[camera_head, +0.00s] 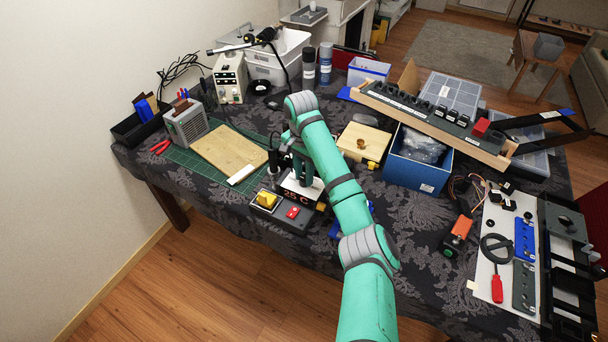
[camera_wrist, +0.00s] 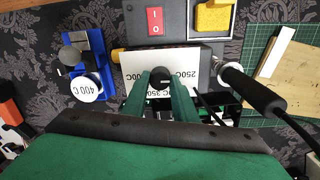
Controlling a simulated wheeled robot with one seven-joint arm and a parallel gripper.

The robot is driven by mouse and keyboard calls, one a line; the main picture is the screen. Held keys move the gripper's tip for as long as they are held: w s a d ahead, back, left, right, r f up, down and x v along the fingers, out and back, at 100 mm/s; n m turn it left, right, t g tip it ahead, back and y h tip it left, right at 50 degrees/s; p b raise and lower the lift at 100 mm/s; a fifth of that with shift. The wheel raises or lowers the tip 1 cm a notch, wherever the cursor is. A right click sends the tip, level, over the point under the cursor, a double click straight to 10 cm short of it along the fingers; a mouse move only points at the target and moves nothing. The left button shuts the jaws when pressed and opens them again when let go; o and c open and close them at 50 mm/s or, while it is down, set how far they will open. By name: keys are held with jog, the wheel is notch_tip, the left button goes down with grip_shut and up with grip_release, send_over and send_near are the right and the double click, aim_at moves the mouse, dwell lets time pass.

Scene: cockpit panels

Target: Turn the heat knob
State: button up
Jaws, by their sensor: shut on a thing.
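The heat knob (camera_wrist: 160,75) is a small black round knob on a white panel (camera_wrist: 135,65) with printed temperature labels, including 250C and 350C. In the head view my gripper (camera_head: 301,172) reaches down onto the station from above, and the knob is hidden there.
A red switch (camera_wrist: 155,20) and a yellow sponge (camera_wrist: 212,16) sit beside the panel. A black iron handle (camera_wrist: 252,90) stands close on the right in the wrist view. A blue holder (camera_wrist: 92,52) with a "400 C" tip is on the left. A green cutting mat (camera_head: 205,175) lies nearby.

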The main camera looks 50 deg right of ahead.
aim_at(304, 177)
jog(key=shift+d+r, duration=0.1)
jog(key=o, duration=1)
jog(key=shift+o, duration=0.2)
notch_tip(304, 177, up, 11)
jog(key=shift+w, duration=0.15)
dwell(0.4)
jog(key=shift+f, duration=0.2)
